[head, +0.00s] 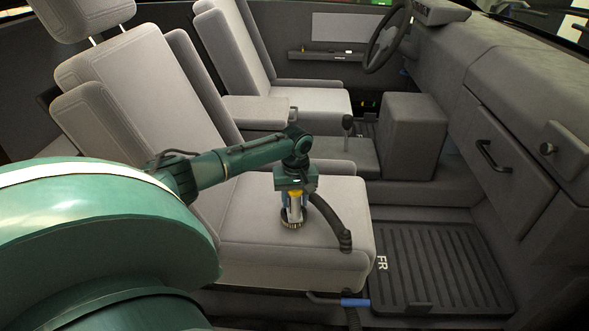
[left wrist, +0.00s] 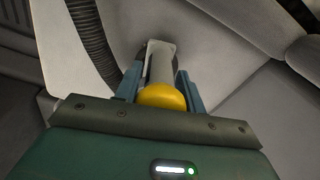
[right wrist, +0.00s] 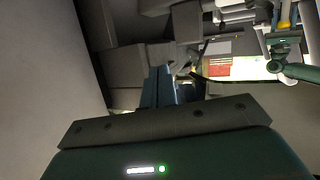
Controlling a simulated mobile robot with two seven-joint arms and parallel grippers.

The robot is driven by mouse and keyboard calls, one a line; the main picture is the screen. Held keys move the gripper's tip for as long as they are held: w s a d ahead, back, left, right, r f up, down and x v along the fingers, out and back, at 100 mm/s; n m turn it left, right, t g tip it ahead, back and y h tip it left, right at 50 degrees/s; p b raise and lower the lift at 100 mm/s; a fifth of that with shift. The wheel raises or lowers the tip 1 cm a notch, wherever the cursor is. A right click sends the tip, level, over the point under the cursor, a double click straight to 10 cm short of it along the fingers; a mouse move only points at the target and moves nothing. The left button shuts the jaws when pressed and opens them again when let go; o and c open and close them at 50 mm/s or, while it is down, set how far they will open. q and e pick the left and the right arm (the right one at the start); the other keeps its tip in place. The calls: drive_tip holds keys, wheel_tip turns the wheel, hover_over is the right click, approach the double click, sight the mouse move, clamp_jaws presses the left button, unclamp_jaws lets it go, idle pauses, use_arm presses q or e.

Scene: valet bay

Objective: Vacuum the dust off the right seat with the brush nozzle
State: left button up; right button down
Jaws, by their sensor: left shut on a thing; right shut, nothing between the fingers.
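The right seat is the near grey seat (head: 250,250) in the head view. My left gripper (head: 291,197) is above its cushion, shut on the brush nozzle. The nozzle has a yellow part (left wrist: 162,97) and a grey neck, seen between the blue fingers in the left wrist view. Its round brush end (head: 291,224) points down at the cushion and seems to touch it. A dark ribbed hose (head: 330,222) runs from the nozzle toward the cushion's front edge. I cannot make out dust on the fabric. My right gripper (right wrist: 158,88) is shut and empty, in the right wrist view only.
The seat's backrest (head: 130,85) rises behind my left arm. The centre console (head: 345,155) and the far seat (head: 300,105) lie beyond. The dashboard (head: 500,110) is at the right, above a ribbed floor mat (head: 440,265) marked FR. A blue hose cuff (head: 355,303) shows below the seat.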

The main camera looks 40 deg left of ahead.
use_arm(q)
drive_tip(key=shift+w+a+b, duration=0.35)
drive_tip(key=shift+w+a, duration=0.05)
drive_tip(key=shift+w, duration=0.15)
drive_tip(key=shift+w+a+f+b, duration=0.1)
drive_tip(key=shift+w+a+b, duration=0.45)
drive_tip(key=shift+w+b, duration=0.15)
drive_tip(key=w+a+b, duration=0.2)
drive_tip(key=b, duration=0.1)
drive_tip(key=shift+w, duration=0.1)
drive_tip(key=shift+r+p, duration=0.4)
drive_tip(key=shift+r, duration=0.05)
drive_tip(key=shift+r+p, duration=0.4)
drive_tip(key=shift+p, duration=0.2)
drive_tip(key=shift+r+p, duration=0.85)
drive_tip(key=shift+p, duration=0.25)
drive_tip(key=shift+r+p, duration=0.45)
drive_tip(key=shift+p, duration=0.1)
drive_tip(key=shift+r+p, duration=0.25)
drive_tip(key=shift+p, duration=0.15)
use_arm(e)
drive_tip(key=shift+s+r, duration=0.1)
drive_tip(key=shift+r, duration=0.1)
